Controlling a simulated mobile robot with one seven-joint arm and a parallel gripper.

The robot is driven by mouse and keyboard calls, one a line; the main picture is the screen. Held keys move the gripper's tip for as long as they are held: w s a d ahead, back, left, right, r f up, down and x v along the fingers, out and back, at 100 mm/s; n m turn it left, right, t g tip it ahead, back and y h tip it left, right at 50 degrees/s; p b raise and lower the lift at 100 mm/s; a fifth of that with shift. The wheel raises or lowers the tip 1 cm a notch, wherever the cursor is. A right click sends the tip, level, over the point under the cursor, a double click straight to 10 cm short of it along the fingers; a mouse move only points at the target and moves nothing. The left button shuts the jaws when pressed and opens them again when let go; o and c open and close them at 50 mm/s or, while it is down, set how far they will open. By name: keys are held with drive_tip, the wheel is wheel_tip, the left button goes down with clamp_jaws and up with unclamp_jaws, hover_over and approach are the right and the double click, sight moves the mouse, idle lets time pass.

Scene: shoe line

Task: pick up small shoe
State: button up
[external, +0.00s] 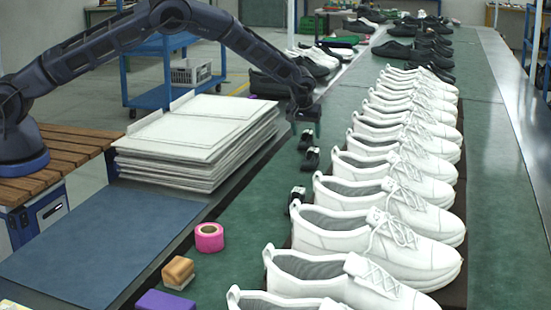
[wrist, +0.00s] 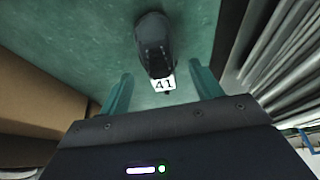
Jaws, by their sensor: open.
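Several small dark shoes stand in a loose row on the green belt, left of the white shoes. They include one (external: 306,140) just under my gripper, one (external: 311,158) a little nearer the camera and one (external: 297,194) further forward. My gripper (external: 306,126) points down from the arm, above the farthest of these. In the wrist view a small dark shoe (wrist: 154,38) lies ahead of the gripper (wrist: 160,75). A white tag marked 41 (wrist: 163,83) lies at its near end. The fingers are apart with nothing held between them.
A long row of white shoes (external: 385,240) runs along the belt at the right. A stack of white boards (external: 200,140) stands at the left. Pink tape (external: 209,238), a wooden block (external: 178,272) and a purple block (external: 165,301) lie in front.

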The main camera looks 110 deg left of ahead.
sight(306, 133)
drive_tip(key=shift+x, duration=1.6)
drive_tip(key=shift+d, duration=0.1)
drive_tip(key=c, duration=1.1)
drive_tip(key=shift+r, duration=0.15)
